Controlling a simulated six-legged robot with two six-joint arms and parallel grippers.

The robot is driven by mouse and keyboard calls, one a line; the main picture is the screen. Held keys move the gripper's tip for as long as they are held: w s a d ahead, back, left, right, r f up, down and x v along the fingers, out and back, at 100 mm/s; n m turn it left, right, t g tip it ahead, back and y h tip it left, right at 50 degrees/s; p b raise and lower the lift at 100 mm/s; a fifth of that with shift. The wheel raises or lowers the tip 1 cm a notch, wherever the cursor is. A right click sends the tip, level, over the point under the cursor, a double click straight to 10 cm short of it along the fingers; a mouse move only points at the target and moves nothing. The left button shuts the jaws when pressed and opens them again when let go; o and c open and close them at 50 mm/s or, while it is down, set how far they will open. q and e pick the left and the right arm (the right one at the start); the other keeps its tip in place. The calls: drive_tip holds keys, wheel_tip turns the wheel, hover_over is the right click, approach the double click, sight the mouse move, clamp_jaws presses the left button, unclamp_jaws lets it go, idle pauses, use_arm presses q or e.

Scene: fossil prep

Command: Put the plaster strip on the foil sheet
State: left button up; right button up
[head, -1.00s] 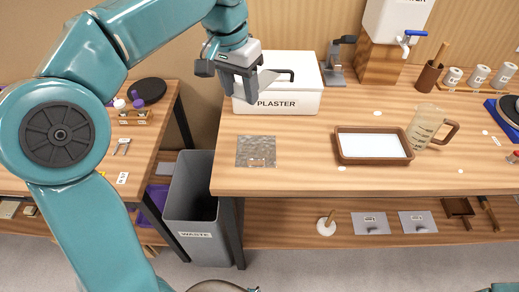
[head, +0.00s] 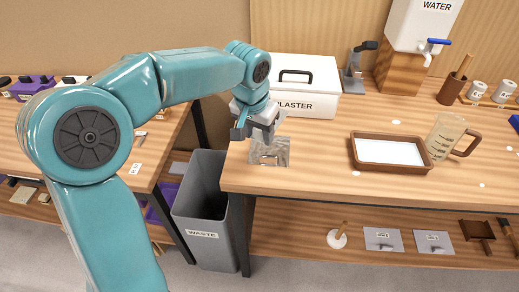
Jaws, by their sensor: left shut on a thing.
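The foil sheet (head: 281,160) is a crinkled silver square lying flat at the left front of the workbench. My left gripper (head: 259,136) hangs over the far left part of the foil sheet and covers some of it. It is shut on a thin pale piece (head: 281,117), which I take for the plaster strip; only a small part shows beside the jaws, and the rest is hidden. Whether the piece touches the foil I cannot tell. My right gripper is not in view.
The white plaster box (head: 310,90) stands just behind the gripper. A brown tray (head: 362,164) with white content and a measuring jug (head: 441,138) are to the right. A waste bin (head: 204,212) stands below the bench's left edge. Bench between foil and tray is clear.

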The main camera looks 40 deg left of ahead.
sight(260, 155)
use_arm(q)
drive_tip(key=shift+s+x, duration=0.2)
drive_tip(key=shift+x, duration=0.7)
drive_tip(key=shift+s+x, duration=0.2)
drive_tip(key=shift+x, duration=0.65)
drive_tip(key=shift+s+x, duration=0.2)
drive_tip(key=shift+x, duration=0.7)
drive_tip(key=shift+d, duration=0.15)
drive_tip(key=shift+f+b, duration=0.65)
drive_tip(key=shift+b, duration=0.05)
drive_tip(key=o, duration=1)
drive_tip(key=shift+r, duration=0.1)
drive_tip(key=shift+r+p, duration=0.2)
drive_tip(key=shift+p, duration=0.1)
drive_tip(key=shift+r+p, duration=0.5)
drive_tip(key=shift+r, duration=0.05)
drive_tip(key=v, duration=1.1)
drive_tip(key=shift+s+r, duration=0.1)
drive_tip(key=shift+r, duration=0.1)
